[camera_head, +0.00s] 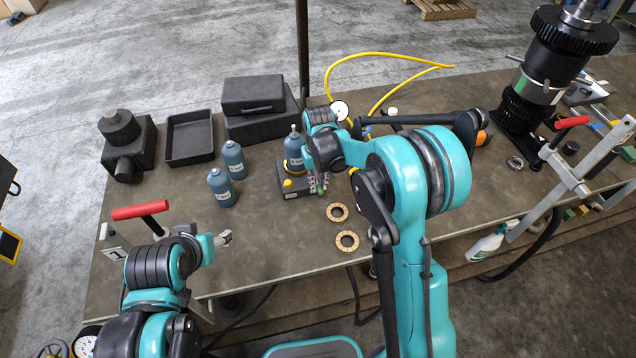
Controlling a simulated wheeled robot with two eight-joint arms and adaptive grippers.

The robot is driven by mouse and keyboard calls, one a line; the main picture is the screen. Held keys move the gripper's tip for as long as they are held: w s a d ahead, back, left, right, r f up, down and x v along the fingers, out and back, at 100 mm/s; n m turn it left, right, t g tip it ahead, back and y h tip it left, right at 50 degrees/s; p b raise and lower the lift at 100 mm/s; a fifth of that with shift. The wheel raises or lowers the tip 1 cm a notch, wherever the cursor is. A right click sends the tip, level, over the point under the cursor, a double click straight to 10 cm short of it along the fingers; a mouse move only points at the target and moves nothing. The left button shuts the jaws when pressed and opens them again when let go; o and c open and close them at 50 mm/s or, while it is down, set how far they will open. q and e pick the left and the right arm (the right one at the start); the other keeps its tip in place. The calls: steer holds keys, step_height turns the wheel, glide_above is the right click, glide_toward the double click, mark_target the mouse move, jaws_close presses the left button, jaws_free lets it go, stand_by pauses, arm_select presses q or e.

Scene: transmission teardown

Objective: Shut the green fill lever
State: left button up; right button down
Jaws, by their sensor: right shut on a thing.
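The green fill lever (320,192) shows only as a small green bit at the right side of this base. My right gripper (318,184) is shut on the green lever, and its wrist and fingers hide most of the lever. The lever's exact angle cannot be told. My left gripper (224,238) is apart from the base, above the table's front left part. It is small in view, and its jaw opening is unclear.
Two more bottles (221,187) stand left of the base. Two tan rings (347,241) lie near the front edge. A black tray (190,140) and dark cases (254,95) are behind. A yellow hose (385,56) curves at the back. A tall black assembly (545,70) stands right.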

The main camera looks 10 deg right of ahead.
steer(key=d+n+b, duration=0.1)
steer(key=n, duration=0.3)
steer(key=shift+w+d+b, duration=0.35)
steer(key=shift+d+b, duration=0.05)
steer(key=n, duration=0.2)
steer(key=w+d+n+b, duration=0.1)
steer(key=n, duration=0.1)
steer(key=shift+w+d+n, duration=0.15)
steer(key=shift+d+n, duration=0.05)
steer(key=shift+n, duration=0.2)
steer(key=n, duration=0.1)
steer(key=w+n, duration=0.1)
steer(key=n, duration=0.1)
steer(key=n+b, duration=0.1)
steer(key=shift+w+d, duration=0.35)
steer(key=shift+d, duration=0.05)
steer(key=shift+w+n, duration=0.4)
steer(key=shift+n, duration=0.65)
steer(key=shift+w+n, duration=0.4)
steer(key=shift+n, duration=0.65)
steer(key=shift+b, duration=0.3)
steer(key=c, duration=1.5)
jaws_free()
steer(key=shift+r, duration=0.1)
step_height(320, 180, up, 12)
